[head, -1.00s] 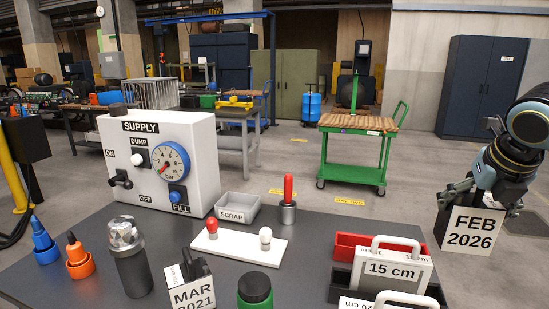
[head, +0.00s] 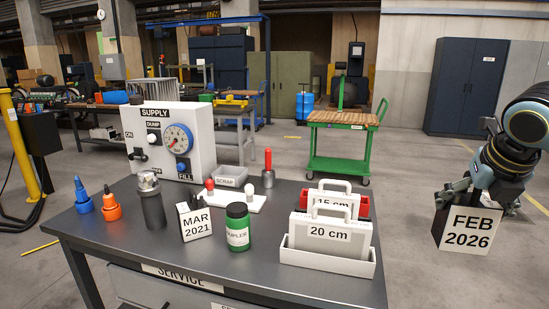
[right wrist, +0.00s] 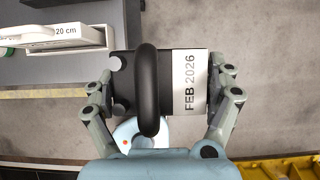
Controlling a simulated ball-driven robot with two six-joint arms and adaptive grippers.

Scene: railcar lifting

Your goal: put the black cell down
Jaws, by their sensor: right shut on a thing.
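The black cell (head: 467,230) with a white "FEB 2026" label hangs upright at the far right of the head view, over the floor and to the right of the bench. My right gripper (head: 480,193) is shut on it from above. In the right wrist view the cell (right wrist: 192,85) sits between both fingers, with a thick black loop handle across it. A second black cell (head: 194,220), labelled "MAR 2021", stands on the bench (head: 120,250). My left gripper is not in view.
The bench's front left is clear.

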